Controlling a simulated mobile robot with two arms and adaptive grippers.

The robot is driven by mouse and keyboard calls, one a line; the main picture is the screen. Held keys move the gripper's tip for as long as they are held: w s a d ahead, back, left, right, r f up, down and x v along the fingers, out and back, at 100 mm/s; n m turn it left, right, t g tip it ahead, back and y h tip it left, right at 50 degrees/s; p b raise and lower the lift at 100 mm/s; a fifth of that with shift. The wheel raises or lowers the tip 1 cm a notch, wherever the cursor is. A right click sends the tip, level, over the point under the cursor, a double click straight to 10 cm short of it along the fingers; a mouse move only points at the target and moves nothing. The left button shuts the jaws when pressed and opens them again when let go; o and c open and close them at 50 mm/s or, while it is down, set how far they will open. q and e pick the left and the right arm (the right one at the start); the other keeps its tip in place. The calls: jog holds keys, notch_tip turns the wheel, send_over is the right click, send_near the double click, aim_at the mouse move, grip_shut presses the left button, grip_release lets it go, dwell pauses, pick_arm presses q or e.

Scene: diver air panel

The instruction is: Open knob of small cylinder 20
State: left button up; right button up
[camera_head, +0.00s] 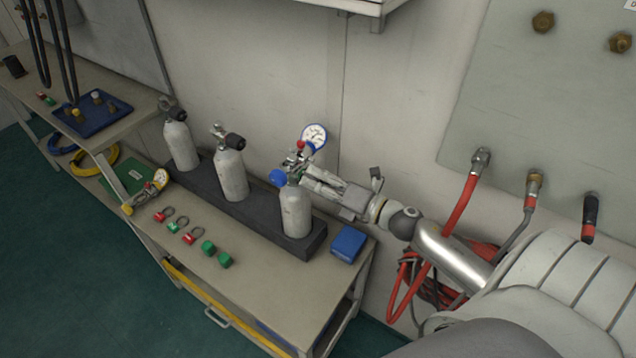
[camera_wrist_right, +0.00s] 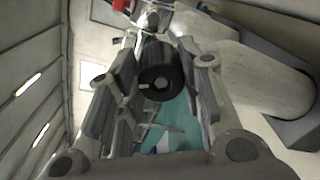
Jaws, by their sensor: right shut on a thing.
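Three small grey cylinders stand in a dark rack. My right gripper (camera_head: 308,180) reaches in from the right at the top of this cylinder. In the right wrist view a black round knob (camera_wrist_right: 158,84) sits between the fingers of my right gripper (camera_wrist_right: 155,75), which is shut on it. The pale cylinder body (camera_wrist_right: 262,78) lies beside it. My left gripper is not in view.
The middle cylinder (camera_head: 231,174) and left cylinder (camera_head: 181,146) have black knobs. A blue box (camera_head: 348,244) lies right of the rack (camera_head: 262,222). Red and green fittings (camera_head: 193,235) and a gauge regulator (camera_head: 146,192) lie on the table. Red hoses (camera_head: 462,204) hang at right.

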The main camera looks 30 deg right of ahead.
dwell(0.4)
jog(key=o, duration=1.1)
jog(key=shift+c, duration=0.2)
jog(key=v, duration=1.2)
jog(key=shift+a, duration=0.1)
